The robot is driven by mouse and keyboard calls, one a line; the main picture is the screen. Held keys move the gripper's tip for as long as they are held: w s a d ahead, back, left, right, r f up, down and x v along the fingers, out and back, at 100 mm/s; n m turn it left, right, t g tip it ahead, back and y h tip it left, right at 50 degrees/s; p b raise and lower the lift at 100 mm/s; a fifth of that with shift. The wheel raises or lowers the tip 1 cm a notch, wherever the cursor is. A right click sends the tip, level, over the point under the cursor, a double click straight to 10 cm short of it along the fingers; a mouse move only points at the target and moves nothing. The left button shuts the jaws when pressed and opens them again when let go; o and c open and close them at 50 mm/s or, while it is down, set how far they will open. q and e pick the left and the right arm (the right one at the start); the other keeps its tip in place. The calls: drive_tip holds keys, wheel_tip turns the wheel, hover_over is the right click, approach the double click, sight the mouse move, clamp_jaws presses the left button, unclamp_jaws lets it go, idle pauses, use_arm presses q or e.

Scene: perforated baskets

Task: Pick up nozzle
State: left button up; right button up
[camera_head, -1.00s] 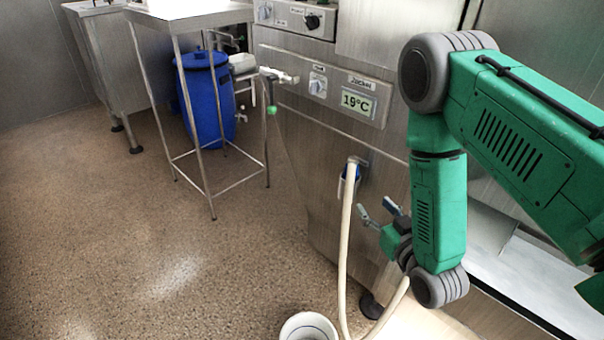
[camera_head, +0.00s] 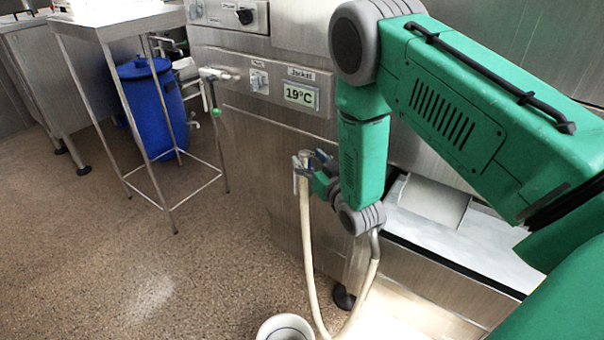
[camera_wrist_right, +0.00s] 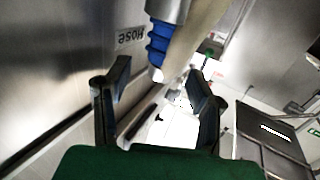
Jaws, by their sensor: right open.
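The nozzle (camera_wrist_right: 157,42) is blue and ribbed, joined to a cream hose (camera_wrist_right: 197,30) and a grey metal part at the top of the right wrist view. In the head view the hose (camera_head: 306,230) hangs from the machine's front in a loop. My right gripper (camera_head: 309,163) is at the hose's upper end there, which hides most of the nozzle. In the right wrist view the right gripper's two fingers (camera_wrist_right: 157,72) are spread apart. The nozzle is just beyond their tips, between them in the picture, with no clear contact. My left gripper is not in view.
A steel machine (camera_head: 260,130) with knobs and a 19°C display (camera_head: 300,95) stands behind. A white round container (camera_head: 285,328) is on the floor below the hose. A steel stand (camera_head: 130,130) and a blue barrel (camera_head: 152,105) are at left.

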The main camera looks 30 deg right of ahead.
drive_tip(key=shift+w+d+f, duration=0.2)
drive_tip(key=shift+w+d, duration=0.45)
drive_tip(key=shift+w, duration=0.2)
drive_tip(key=shift+w+a+r, duration=0.1)
drive_tip(key=shift+a+r, duration=0.05)
drive_tip(key=shift+a, duration=0.35)
drive_tip(key=shift+w+a+r, duration=0.1)
drive_tip(key=shift+a+r, duration=0.05)
drive_tip(key=shift+a, duration=0.3)
drive_tip(key=shift+c, duration=0.5)
drive_tip(key=shift+s+a+r, duration=0.1)
drive_tip(key=shift+a, duration=0.15)
clamp_jaws()
drive_tip(key=shift+s+d+f, duration=0.1)
drive_tip(key=shift+d+f, duration=0.25)
drive_tip(key=shift+d, duration=0.4)
drive_tip(key=shift+a, duration=0.4)
